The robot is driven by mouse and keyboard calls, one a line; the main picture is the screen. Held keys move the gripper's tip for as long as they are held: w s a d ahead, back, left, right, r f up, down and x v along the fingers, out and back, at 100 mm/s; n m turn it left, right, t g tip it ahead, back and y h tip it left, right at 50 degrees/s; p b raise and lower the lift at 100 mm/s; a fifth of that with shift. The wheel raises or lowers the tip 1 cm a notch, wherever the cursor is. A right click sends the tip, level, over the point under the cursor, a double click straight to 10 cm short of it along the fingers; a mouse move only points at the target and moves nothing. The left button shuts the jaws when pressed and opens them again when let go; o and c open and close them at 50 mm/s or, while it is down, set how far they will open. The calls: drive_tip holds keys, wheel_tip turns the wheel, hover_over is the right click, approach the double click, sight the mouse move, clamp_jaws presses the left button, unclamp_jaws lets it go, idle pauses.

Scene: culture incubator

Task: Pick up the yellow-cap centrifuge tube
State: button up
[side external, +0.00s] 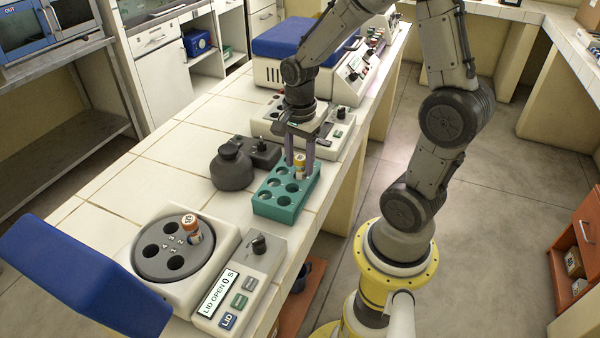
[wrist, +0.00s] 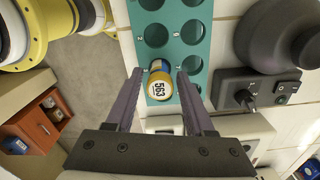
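The yellow-cap centrifuge tube (side external: 300,160) stands in the teal rack (side external: 278,209), in the part nearest the centrifuge behind it. In the wrist view its yellow cap (wrist: 160,87) has a white top marked 563. My gripper (side external: 300,170) points down over the rack, with its two fingers on either side of the tube. In the wrist view my gripper (wrist: 160,75) is open, with a gap between each finger and the cap. The tube's lower part is hidden in the rack.
A centrifuge with its blue lid open (side external: 75,270) stands at the front left; an orange-capped tube (side external: 191,230) sits in its rotor. A dark grey vortex mixer (side external: 232,168) stands just left of the rack. The bench's right edge runs close to the rack.

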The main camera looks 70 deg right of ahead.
clamp_jaws()
